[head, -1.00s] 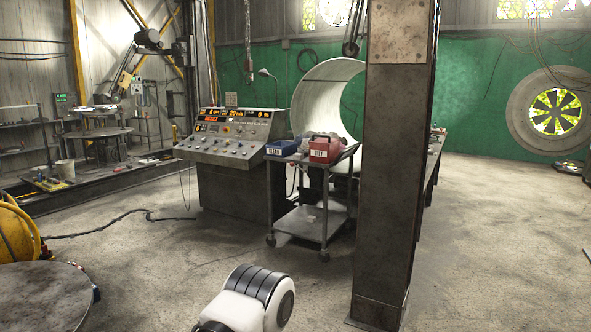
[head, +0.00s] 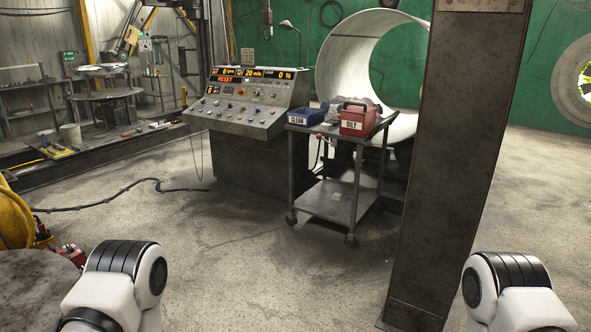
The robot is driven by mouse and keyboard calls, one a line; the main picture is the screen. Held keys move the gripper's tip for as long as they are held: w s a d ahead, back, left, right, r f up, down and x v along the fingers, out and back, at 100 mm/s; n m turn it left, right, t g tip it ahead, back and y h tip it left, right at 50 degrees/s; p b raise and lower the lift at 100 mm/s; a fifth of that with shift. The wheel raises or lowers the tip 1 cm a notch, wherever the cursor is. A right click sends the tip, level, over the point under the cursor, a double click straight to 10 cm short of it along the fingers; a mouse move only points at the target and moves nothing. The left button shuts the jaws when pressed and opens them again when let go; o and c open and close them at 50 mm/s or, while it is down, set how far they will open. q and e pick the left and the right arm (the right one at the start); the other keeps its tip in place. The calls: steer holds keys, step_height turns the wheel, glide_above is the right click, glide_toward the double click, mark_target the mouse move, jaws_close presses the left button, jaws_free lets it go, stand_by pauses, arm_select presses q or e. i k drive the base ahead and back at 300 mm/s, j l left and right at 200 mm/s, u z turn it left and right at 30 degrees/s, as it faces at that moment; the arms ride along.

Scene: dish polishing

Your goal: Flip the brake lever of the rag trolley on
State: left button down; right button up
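The rag trolley (head: 336,199) is a grey two-shelf cart on casters, standing right of the control console and left of a steel column. A blue bin marked CLEAN (head: 305,116) and a red container marked OILY (head: 353,120) sit on its top shelf. A small red-tipped lever (head: 318,138) shows just under the top shelf near the left side; it is too small to tell its setting. Parts of my two arms show at the bottom left and bottom right. Neither gripper is in view, and both arms are well short of the trolley.
A thick steel column (head: 452,170) stands close to the trolley's right side. The control console (head: 248,108) is on its left. A dark cable (head: 120,192) lies on the floor at left, near a round metal table (head: 35,285). The floor ahead of the trolley is clear.

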mark_target(319, 137)
steer(key=i+j, duration=0.15)
steer(key=i, duration=1)
steer(key=i+j+u, duration=0.1)
steer(key=i, duration=1.05)
steer(key=i+j+z, duration=0.15)
steer(key=i+z, duration=0.2)
steer(key=i, duration=0.2)
steer(key=i+j+z, duration=0.35)
steer(key=i, duration=0.2)
steer(key=i+j+z, duration=0.35)
steer(key=i, duration=0.15)
